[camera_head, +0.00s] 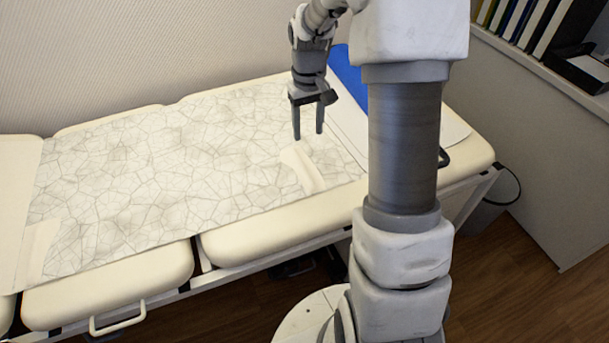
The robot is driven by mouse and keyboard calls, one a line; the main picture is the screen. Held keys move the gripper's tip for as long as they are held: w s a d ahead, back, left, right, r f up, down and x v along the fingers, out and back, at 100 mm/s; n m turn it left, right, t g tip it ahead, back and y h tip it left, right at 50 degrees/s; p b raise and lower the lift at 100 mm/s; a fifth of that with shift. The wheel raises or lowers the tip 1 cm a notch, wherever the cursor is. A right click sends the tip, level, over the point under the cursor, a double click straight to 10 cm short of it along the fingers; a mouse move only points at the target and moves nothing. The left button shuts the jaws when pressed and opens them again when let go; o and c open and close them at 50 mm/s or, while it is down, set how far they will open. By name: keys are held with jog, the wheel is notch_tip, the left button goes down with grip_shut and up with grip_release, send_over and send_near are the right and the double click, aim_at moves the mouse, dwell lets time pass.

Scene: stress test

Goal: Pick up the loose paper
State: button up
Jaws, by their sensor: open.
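A large white, crinkled paper sheet (160,165) lies spread over the cream padded treatment couch (250,235). A narrow, smooth, pale strip (302,170) lies across the sheet near its right end; I cannot tell if it is a fold of the sheet or a separate piece. A similar pale strip (36,250) shows at the sheet's left end. My gripper (308,135) points down with its two fingers apart and nothing between them. It appears above the right part of the sheet, just behind the pale strip in the picture. The exact height of the fingertips is hard to tell.
A blue item (347,75) and a smooth white sheet (452,128) lie at the couch's right end, partly hidden by my arm. A shelf with binders (520,22) stands at the upper right. A bin (492,205) stands beside the couch. The wall runs behind it.

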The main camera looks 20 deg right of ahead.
jog(key=b, duration=0.2)
send_over(306, 175)
jog(key=f, duration=1)
jog(key=shift+w+d+f, duration=0.1)
jog(key=shift+d+f, duration=0.1)
jog(key=shift+d, duration=0.05)
jog(key=shift+a+f+b, duration=0.2)
jog(key=shift+f+b, duration=0.8)
jog(key=shift+f, duration=1.65)
grip_shut()
